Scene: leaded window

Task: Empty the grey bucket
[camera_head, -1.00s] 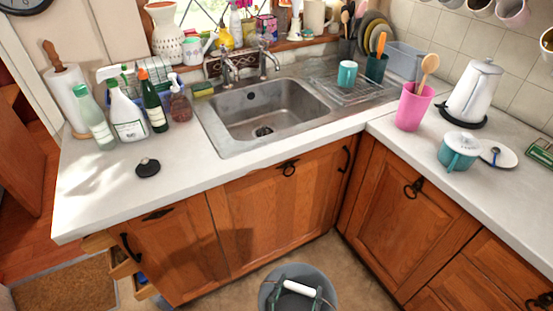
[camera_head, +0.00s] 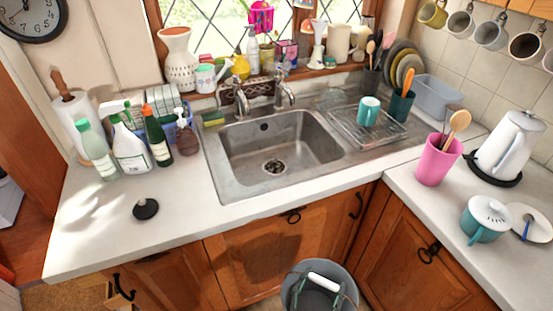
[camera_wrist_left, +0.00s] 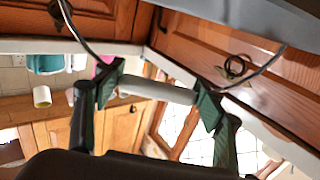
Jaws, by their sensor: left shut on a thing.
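The grey bucket (camera_head: 347,273) hangs at the bottom edge of the head view, in front of the cabinet doors below the sink. Its wire handle has a white grip (camera_head: 324,282). My left gripper (camera_head: 320,285) is shut on this grip, with green fingertips at both sides of it. In the left wrist view the white grip (camera_wrist_left: 157,90) lies between the green fingertips, and part of the bucket's grey side (camera_wrist_left: 235,14) shows at the top. The bucket's inside is mostly hidden by the gripper, so I cannot tell what it holds. My right gripper is not in view.
The steel sink (camera_head: 275,150) is empty, with its tap (camera_head: 280,95) behind it. A drainer with a teal mug (camera_head: 368,110) is on its right. Bottles (camera_head: 130,148) and a black plug (camera_head: 146,208) stand left. A pink cup (camera_head: 437,160) stands right. The front counter is largely clear.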

